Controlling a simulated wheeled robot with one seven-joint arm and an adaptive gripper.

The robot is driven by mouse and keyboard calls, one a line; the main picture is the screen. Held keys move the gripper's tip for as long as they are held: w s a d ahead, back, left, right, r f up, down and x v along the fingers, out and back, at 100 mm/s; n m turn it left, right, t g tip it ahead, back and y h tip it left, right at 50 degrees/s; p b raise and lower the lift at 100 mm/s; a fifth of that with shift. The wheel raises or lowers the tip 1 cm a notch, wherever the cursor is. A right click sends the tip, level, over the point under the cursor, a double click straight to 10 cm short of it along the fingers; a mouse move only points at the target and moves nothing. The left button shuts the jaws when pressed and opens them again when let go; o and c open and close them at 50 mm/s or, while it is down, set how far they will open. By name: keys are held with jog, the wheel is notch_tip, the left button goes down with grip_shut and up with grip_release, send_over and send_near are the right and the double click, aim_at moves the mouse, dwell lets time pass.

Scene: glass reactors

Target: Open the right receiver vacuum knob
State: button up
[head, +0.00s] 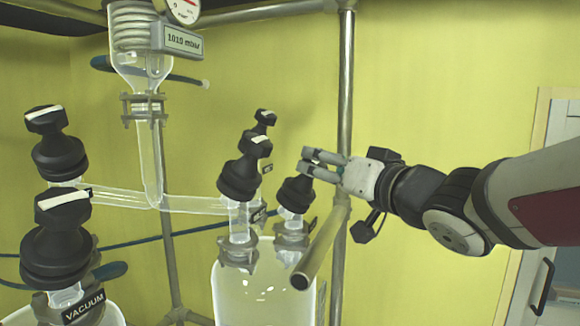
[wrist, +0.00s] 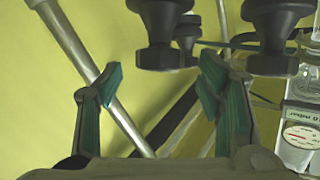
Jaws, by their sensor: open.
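The right glass receiver (head: 262,285) carries several black knobs. One black knob (head: 297,190) stands at its right, just left of and below my fingertips. A taller black knob (head: 240,170) with a white stripe stands to its left, and another (head: 265,122) behind it. The label by the tall knob is edge-on and unreadable. My gripper (head: 308,162) is open and empty, pointing left. In the wrist view, which is upside down, a knob (wrist: 167,40) lies beyond the gap between my fingers (wrist: 160,85), nearer the right finger. Another knob (wrist: 275,35) is farther right. I see no contact.
A left vessel has a striped knob (head: 60,240) with a VACUUM label (head: 84,306) and another knob (head: 58,150). A metal post (head: 346,110) stands behind my gripper, and a rail (head: 318,250) runs below it. Glass piping (head: 185,204) and a gauge (head: 184,8) are at left.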

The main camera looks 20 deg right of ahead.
aim_at(322, 165)
jog(key=shift+x, duration=2.35)
jog(key=c, duration=1.2)
